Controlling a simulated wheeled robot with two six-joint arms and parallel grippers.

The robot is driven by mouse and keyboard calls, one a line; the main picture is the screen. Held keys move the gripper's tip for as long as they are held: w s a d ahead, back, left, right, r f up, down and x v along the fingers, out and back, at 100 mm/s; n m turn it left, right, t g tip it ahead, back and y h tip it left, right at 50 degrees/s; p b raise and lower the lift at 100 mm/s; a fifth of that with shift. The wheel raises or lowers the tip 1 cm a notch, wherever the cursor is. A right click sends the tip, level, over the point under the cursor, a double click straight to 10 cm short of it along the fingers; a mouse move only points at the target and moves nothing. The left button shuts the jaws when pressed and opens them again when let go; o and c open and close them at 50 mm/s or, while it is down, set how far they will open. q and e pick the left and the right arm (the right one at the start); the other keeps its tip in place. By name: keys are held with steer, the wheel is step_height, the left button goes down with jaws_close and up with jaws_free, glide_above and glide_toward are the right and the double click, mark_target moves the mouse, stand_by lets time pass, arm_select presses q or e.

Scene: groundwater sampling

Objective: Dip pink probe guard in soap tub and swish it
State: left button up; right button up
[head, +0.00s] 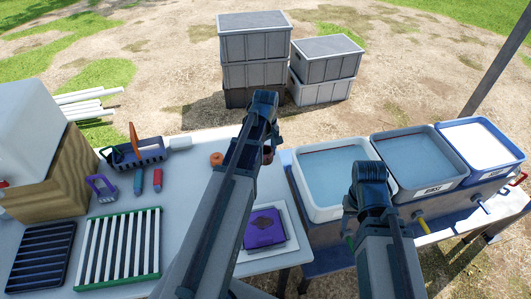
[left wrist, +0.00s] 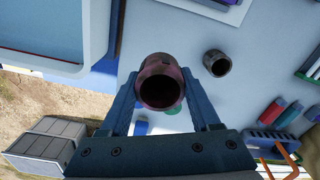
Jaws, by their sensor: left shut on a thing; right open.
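The pink probe guard (left wrist: 161,88), a short dull-pink tube, sits between the fingers of my left gripper (left wrist: 164,98), which is shut on it. In the head view a sliver of the guard (head: 267,157) shows below my left gripper (head: 269,148), over the table's right part; my arm hides much of it. The left tub (head: 330,172) is white with bluish liquid and lies right of the held guard, apart from it. I cannot read a soap label. My right gripper (head: 371,190) is open in front of the tubs; its fingers are mostly hidden.
A grey tub (head: 449,181) of bluish liquid and a blue tub (head: 506,160) with white contents stand further right. Another short tube (head: 217,159) is on the table. A purple object (head: 264,228), racks and a blue basket (head: 140,155) lie around. A gap separates table and tubs.

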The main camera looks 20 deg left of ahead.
mark_target(266, 150)
arm_select(q)
step_height(266, 150, up, 7)
steer(key=p, duration=0.6)
steer(key=shift+f, duration=0.1)
arm_select(e)
step_height(266, 150, up, 7)
arm_select(q)
steer(key=shift+f, duration=0.1)
arm_select(e)
steer(key=shift+f, duration=0.15)
arm_select(q)
step_height(266, 150, down, 6)
steer(key=b, duration=0.6)
steer(key=shift+f+b, duration=0.2)
steer(key=shift+b, duration=0.15)
steer(key=shift+r, duration=0.15)
arm_select(e)
step_height(266, 150, down, 6)
